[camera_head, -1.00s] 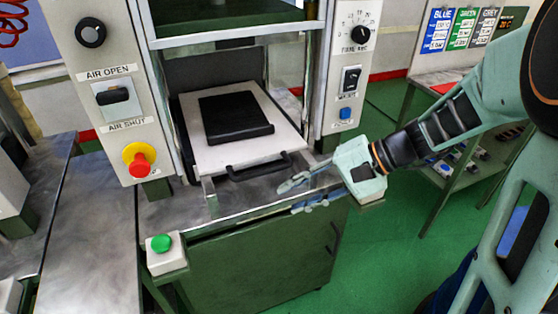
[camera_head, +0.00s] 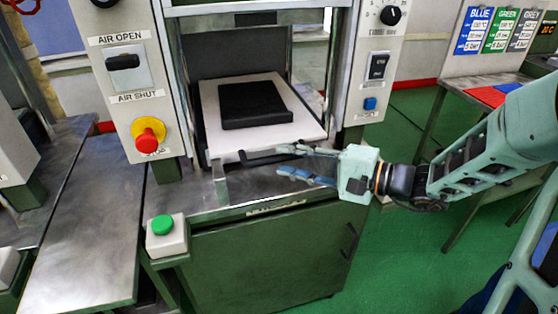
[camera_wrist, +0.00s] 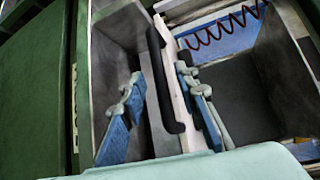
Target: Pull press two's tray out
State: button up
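Press two's tray (camera_head: 225,143) is a pale slab lying in the press opening, with a black mould (camera_head: 255,105) on top. Its black bar handle (camera_head: 258,156) is on the front edge. My gripper (camera_head: 290,162) is at the right part of the handle, reaching in from the right. In the wrist view the handle (camera_wrist: 165,80) lies between my two blue-padded fingers (camera_wrist: 158,115), which are apart, with gaps visible on both sides. The handle's right end is partly hidden by my fingers in the head view.
The press's left panel has an air lever (camera_head: 123,62) and a red stop button (camera_head: 148,138). A green button box (camera_head: 165,236) stands at the bench's front-left corner. A side table with blue and red sheets (camera_head: 490,95) is at the right. Green floor in front is open.

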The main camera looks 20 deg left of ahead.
aim_at(284, 159)
jog(key=shift+x, duration=1.5)
jog(key=shift+c, duration=0.3)
grip_shut()
